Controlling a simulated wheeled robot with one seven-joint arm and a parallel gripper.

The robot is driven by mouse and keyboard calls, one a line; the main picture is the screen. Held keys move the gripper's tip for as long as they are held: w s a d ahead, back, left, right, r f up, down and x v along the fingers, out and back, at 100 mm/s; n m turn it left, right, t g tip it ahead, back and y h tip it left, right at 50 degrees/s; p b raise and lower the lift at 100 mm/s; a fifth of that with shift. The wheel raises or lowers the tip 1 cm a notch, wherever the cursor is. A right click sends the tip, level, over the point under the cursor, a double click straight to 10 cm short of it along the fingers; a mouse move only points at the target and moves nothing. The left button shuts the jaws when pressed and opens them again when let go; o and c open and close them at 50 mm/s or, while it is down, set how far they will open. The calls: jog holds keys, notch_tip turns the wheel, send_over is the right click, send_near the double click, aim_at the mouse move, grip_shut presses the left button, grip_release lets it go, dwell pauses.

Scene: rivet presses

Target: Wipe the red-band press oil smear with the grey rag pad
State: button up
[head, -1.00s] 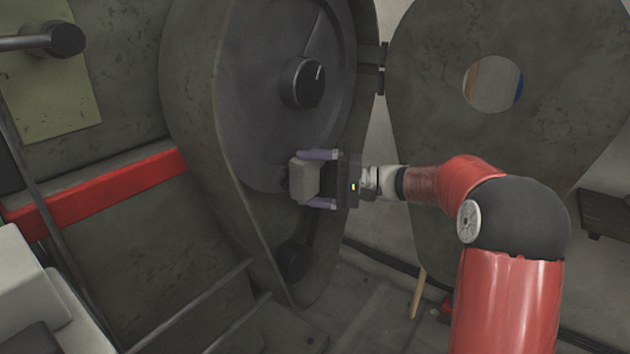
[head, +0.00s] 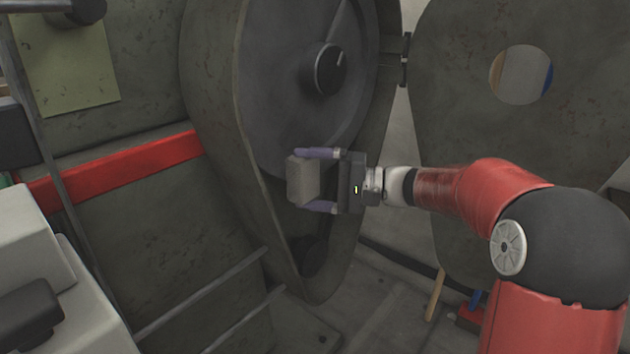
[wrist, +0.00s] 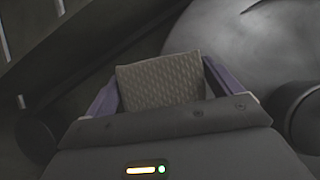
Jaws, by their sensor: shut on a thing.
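The grey rag pad (head: 302,179) is a small block held between the two purple fingers of my gripper (head: 320,180). In the wrist view the pad (wrist: 160,82) shows a woven face, with a purple finger of my gripper (wrist: 160,88) on each side. The red-band press (head: 120,170) is a dark grey-green machine with a red band across its left side. The pad is in front of the press's open round housing, below the large black knob (head: 325,69). I cannot tell whether it touches the surface. I cannot make out the oil smear.
The open cover (head: 455,130) with a round hole hangs on a hinge at the right. Metal rails (head: 205,292) run across the lower left. A pale box-shaped unit (head: 30,240) stands at the left edge. A wooden handle (head: 435,295) is low behind my arm.

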jog(key=shift+w+d+r+p, duration=0.1)
jog(key=shift+w+d+p, duration=0.15)
jog(key=shift+w+d, duration=0.3)
jog(key=shift+w+d+p, duration=0.25)
jog(key=shift+w+d, duration=0.05)
jog(key=shift+w, duration=0.3)
jog(key=w+d, duration=0.1)
jog(key=w, duration=0.1)
jog(key=w+d+p, duration=0.1)
jog(key=w+d, duration=0.1)
jog(key=shift+s+a+f+b, duration=0.1)
jog(key=shift+s+a+b, duration=0.75)
jog(key=shift+s, duration=0.35)
jog(key=shift+s+a+f+b, duration=0.1)
jog(key=shift+s+a+b, duration=0.65)
jog(key=shift+s+a, duration=0.3)
jog(key=shift+s+a+r, duration=0.1)
jog(key=shift+s+a, duration=0.4)
jog(key=shift+s, duration=0.35)
jog(key=shift+d, duration=0.15)
